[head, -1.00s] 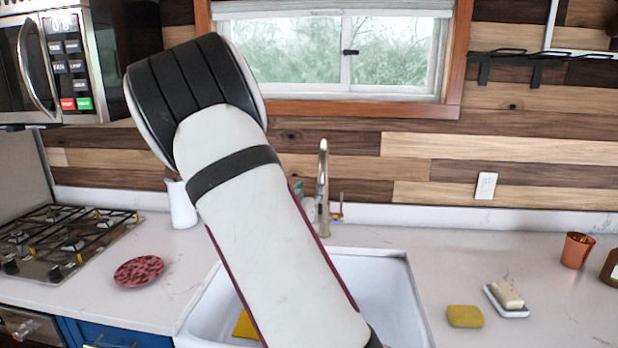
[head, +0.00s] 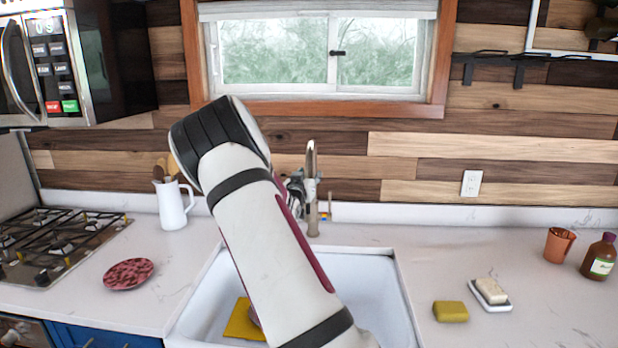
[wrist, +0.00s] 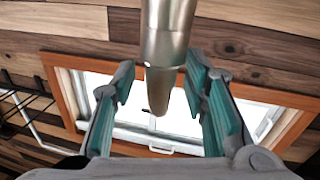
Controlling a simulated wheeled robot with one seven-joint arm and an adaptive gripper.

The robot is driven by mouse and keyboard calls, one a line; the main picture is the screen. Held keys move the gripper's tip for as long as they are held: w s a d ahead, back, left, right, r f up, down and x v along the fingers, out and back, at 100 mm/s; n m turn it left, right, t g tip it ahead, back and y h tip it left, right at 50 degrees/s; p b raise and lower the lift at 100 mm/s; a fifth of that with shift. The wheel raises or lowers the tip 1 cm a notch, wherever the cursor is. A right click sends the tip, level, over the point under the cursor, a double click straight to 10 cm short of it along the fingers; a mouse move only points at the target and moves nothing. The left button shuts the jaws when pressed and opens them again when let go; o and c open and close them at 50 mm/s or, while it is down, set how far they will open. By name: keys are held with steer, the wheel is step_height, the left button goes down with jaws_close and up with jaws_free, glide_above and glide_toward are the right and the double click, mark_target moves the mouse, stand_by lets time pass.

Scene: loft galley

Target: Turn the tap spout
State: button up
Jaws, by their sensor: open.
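The tap spout (head: 311,165) is a metal tube standing at the back of the white sink (head: 382,290), in front of the plank wall. In the wrist view the spout (wrist: 166,50) comes down from the top edge and lies between my gripper's two fingers. My gripper (wrist: 164,100) is open, with teal pads on both sides of the spout and a visible gap on each side. In the head view my gripper (head: 297,190) is mostly hidden behind my arm, just left of the tap. The tap's base is partly visible behind the sink.
A white jug with utensils (head: 172,207) and a red patterned plate (head: 128,273) stand left of the sink. A yellow sponge (head: 450,311), a soap dish (head: 491,295), a copper cup (head: 559,245) and a brown bottle (head: 599,257) are on the right counter. A yellow cloth (head: 244,322) lies in the sink.

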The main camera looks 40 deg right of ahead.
jaws_close()
steer(key=shift+w+a, duration=0.1)
steer(key=shift+w+a+b, duration=0.35)
steer(key=shift+w+b, duration=0.25)
steer(key=shift+b, duration=0.05)
steer(key=w+a+m+b, duration=0.2)
steer(key=w+a+b, duration=0.2)
steer(key=w+b, duration=0.6)
steer(key=shift+w+h+b, duration=0.3)
steer(key=shift+w, duration=0.35)
steer(key=shift+a, duration=0.1)
